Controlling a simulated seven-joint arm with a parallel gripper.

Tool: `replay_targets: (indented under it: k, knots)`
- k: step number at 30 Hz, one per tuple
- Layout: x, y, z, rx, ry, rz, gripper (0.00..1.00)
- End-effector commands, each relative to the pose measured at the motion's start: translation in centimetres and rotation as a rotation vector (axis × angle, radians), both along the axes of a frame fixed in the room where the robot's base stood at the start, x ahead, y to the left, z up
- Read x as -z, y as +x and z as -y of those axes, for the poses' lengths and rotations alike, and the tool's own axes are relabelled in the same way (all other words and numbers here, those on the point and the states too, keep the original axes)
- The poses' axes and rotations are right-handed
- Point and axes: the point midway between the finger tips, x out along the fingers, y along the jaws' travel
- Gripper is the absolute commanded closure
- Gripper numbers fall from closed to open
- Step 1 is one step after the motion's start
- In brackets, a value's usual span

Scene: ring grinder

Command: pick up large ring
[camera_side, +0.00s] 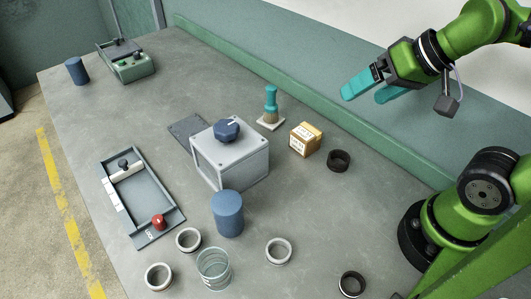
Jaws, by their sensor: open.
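Several rings lie on the grey table. Three are light metal: one front left (159,277), one behind it (188,239) and one front middle (278,251). Two are dark: one near the cardboard box (338,160) and one at the front right (351,284). They look close in size, so I cannot tell for certain which is the large ring. My gripper (364,95) has teal fingers, which are apart with nothing between them. It is raised at the upper right, above the table's back edge and away from all the rings.
A grey machine box (232,160) with a blue knob stands mid-table, a blue cylinder (228,214) before it. A clear glass (213,268) stands among the light rings. A tray (143,200) lies left. A small carton (305,139) and brush (271,106) stand behind.

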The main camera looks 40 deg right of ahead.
Motion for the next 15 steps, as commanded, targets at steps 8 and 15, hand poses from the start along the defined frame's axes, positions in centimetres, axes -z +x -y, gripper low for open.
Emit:
replay_targets:
  k: [8, 15]
  knots:
    - [0.1, 0.0, 0.0, 0.000, 0.000, -0.005, 0.10]
    - [2.9, 2.1, 0.8, -0.041, -0.056, -0.174, 0.10]
